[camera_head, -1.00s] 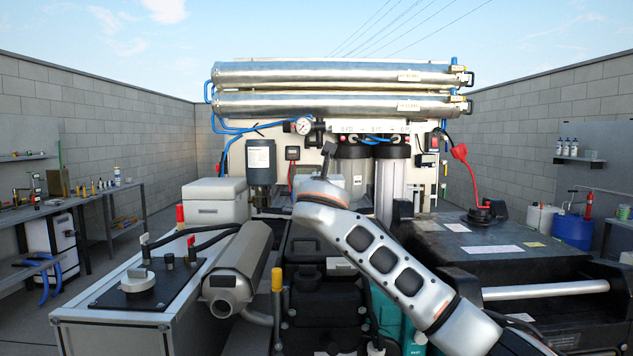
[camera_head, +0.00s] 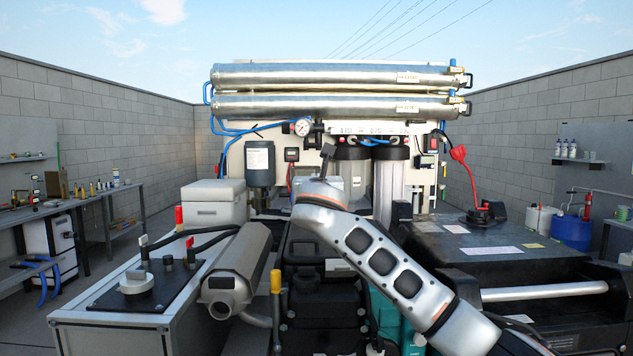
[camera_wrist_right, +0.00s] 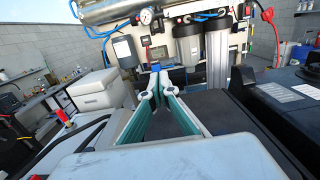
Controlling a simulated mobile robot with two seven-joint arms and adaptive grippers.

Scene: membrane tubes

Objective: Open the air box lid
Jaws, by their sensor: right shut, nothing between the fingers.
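A black boxy unit (camera_head: 301,273) stands in the middle of the head view, partly behind my right arm. It looks like the air box, but I cannot be sure. Its top looks closed. In the right wrist view a flat dark top (camera_wrist_right: 222,108) lies below and to the right of my right gripper (camera_wrist_right: 155,82). The gripper's pale fingers with teal pads meet at their tips, with nothing between them. They point forward above the machine; whether they touch anything is unclear. My left gripper is in no view.
A white box (camera_head: 213,205) and a silver cylinder (camera_head: 236,265) stand on the left. A black unit with a flat top (camera_head: 480,245) is on the right. Filter housings (camera_head: 390,190) and long steel tubes (camera_head: 335,105) rise behind. Open air lies above the middle.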

